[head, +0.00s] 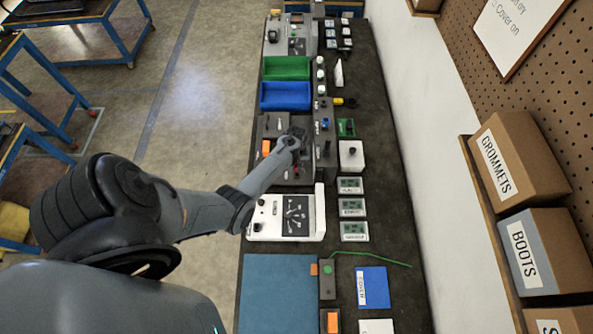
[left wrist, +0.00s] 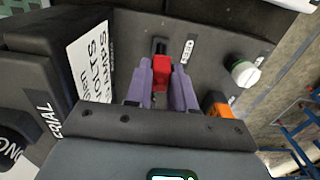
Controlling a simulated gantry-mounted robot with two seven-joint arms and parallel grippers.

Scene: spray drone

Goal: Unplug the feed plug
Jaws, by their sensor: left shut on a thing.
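The feed plug is a small red plug (left wrist: 161,72) in the left wrist view, beside a small label that seems to read FEED (left wrist: 189,48). My left gripper (left wrist: 161,88) is shut on it, one purple finger on each side. The plug's far end meets a dark part on the grey panel (left wrist: 215,75); I cannot tell whether it sits in a socket. In the head view my left gripper (head: 297,137) is over the dark grey unit at the middle of the bench, and the arm hides the plug. My right gripper is not in view.
Near the plug are a white knob (left wrist: 244,72) and an orange block (left wrist: 217,106). A dark box with a white label (left wrist: 92,55) stands close on the left. On the bench are a blue bin (head: 286,96), a green bin (head: 287,68) and a white control box (head: 268,222).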

